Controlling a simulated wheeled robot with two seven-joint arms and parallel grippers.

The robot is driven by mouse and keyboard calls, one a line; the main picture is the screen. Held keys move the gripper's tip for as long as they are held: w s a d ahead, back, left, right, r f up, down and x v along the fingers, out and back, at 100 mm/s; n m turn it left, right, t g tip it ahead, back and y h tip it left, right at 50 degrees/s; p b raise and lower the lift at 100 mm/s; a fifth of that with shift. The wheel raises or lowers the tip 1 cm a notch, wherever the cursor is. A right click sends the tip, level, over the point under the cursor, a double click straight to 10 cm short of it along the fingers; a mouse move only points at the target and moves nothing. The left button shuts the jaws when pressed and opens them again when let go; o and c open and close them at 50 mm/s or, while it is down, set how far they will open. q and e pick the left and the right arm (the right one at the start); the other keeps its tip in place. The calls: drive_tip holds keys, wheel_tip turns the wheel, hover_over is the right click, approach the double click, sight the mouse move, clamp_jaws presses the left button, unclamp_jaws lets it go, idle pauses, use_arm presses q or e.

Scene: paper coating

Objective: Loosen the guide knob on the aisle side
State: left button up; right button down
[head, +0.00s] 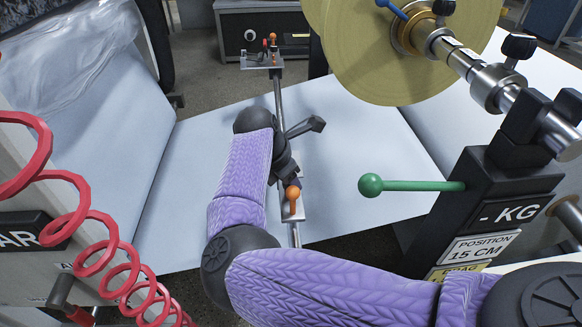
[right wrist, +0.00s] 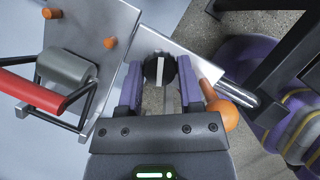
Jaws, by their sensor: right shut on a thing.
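The guide knob (right wrist: 160,70), black with a white mark, sits on a metal guide plate (right wrist: 199,69) in the right wrist view. My right gripper (right wrist: 160,80) is shut on it, with one purple-grey finger on each side. In the head view my right gripper (head: 291,177) is over the near end of the guide bar, and I cannot clearly make out the knob there. An orange ball handle (right wrist: 222,113) is beside the right finger; it also shows in the head view (head: 293,193). My left gripper is not in view.
A grey roller with a red handle (right wrist: 30,92) and orange pegs is left of the gripper. In the head view, a paper roll (head: 390,50) hangs above right, a green ball lever (head: 371,185) projects at right, and a red coiled hose (head: 75,215) hangs at left.

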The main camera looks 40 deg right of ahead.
drive_tip(key=shift+r+n+p, duration=0.1)
drive_tip(key=shift+n+p, duration=0.3)
drive_tip(key=shift+c, duration=1.3)
unclamp_jaws()
